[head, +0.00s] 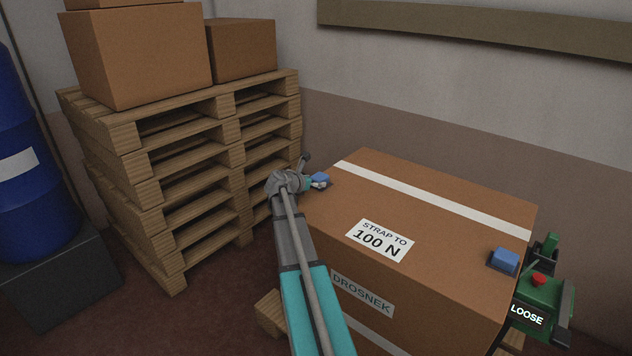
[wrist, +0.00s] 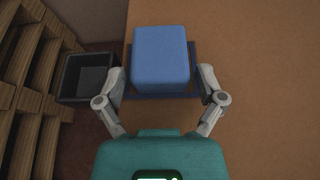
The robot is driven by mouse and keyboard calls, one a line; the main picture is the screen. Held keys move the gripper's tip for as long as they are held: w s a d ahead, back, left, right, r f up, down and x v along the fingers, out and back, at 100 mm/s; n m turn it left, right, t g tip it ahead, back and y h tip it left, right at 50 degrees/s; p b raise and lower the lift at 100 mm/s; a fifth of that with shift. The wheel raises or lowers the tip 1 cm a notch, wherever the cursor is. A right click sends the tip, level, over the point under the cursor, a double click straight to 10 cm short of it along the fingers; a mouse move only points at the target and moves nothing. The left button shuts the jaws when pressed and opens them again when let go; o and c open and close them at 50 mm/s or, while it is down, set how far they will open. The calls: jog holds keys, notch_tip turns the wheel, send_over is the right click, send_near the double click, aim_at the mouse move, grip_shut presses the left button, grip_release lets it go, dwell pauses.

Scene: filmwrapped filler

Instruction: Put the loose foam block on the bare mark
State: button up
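A blue foam block (wrist: 160,58) sits over a dark blue square mark (wrist: 128,92) near the edge of the big cardboard box. In the head view this block (head: 320,179) is at the box's left end, partly behind my gripper. My gripper (head: 312,176) is over that end. In the wrist view its fingers (wrist: 162,82) are spread, one on each side of the block's near part, with a gap on both sides. A second blue block (head: 505,260) lies on the box's right end with a darker edge under it. I cannot make out a bare mark.
The strapped cardboard box (head: 440,215) carries a "STRAP TO 100 N" label. A green device (head: 543,290) reading "LOOSE" is at its right end. Stacked pallets (head: 190,160) stand close on the left. A dark open bin (wrist: 85,75) lies below.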

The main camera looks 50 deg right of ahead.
jog(key=shift+r, duration=0.15)
dwell(0.4)
jog(key=shift+a+r+p, duration=0.15)
jog(key=shift+a+p, duration=0.1)
jog(key=shift+p, duration=0.05)
jog(key=p+v, duration=0.4)
jog(key=v, duration=0.7)
jog(key=shift+a, duration=0.25)
jog(key=shift+s+a+f+m, duration=0.1)
jog(key=shift+a+f+m, duration=0.2)
jog(key=shift+a, duration=0.2)
jog(key=s+a+f+m+y, duration=0.3)
jog(key=a+m, duration=0.3)
jog(key=a, duration=0.8)
jog(key=s+a+f+m+y, duration=0.4)
jog(key=a+m+y, duration=0.2)
jog(key=a, duration=0.8)
jog(key=s+a+f+m+g+y, duration=0.1)
jog(key=s+a+f+m+y, duration=0.3)
jog(key=a, duration=1.1)
jog(key=shift+s+m, duration=0.2)
jog(key=shift+m, duration=1)
